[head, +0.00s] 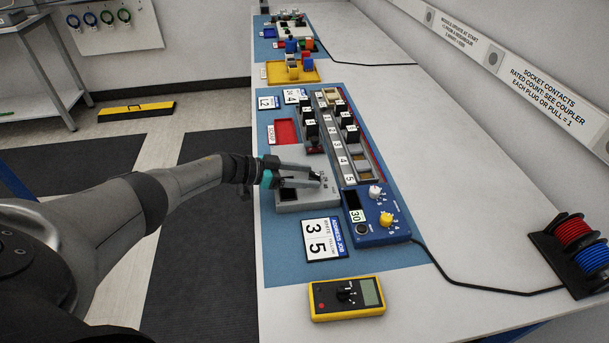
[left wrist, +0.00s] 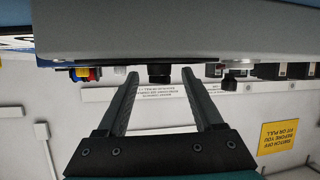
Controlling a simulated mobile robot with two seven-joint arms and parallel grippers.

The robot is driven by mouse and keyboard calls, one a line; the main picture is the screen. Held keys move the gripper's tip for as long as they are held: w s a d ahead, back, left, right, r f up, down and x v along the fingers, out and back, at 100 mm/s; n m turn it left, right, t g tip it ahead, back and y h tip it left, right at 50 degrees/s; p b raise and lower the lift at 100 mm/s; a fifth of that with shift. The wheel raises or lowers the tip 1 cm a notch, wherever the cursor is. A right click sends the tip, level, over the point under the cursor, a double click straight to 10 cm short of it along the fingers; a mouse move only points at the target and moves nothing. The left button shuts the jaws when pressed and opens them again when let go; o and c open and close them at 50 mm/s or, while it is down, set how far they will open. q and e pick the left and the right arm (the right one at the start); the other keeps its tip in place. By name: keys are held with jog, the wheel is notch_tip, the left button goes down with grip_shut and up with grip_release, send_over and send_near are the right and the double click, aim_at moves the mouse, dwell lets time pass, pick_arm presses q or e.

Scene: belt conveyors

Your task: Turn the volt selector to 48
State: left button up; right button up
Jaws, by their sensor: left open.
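A grey box (head: 306,204) with small printed numbers lies on the blue mat, and my left gripper (head: 318,179) is low over its top. The gripper is open, its fingers pointing right. The fingers and arm cover much of the box, so the selector's pointer and setting cannot be read in the head view. In the left wrist view the grey box (left wrist: 150,35) fills the top, appearing upside down. A black knob (left wrist: 158,74) shows between the open fingers; I cannot tell its distance. Another black knob on a silver base (left wrist: 234,76) is right of the fingers. My right gripper is out of view.
A blue box (head: 378,233) with white and yellow knobs stands right of the grey box. A numbered rack (head: 341,150) with black blocks lies behind. A number card (head: 322,240) and a yellow multimeter (head: 346,298) lie in front. Bare white bench is at right.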

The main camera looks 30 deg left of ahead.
pick_arm(q)
jog(key=p+v, duration=0.3)
jog(key=v, duration=1.2)
jog(key=shift+p, duration=0.4)
jog(key=shift+a+r, duration=0.1)
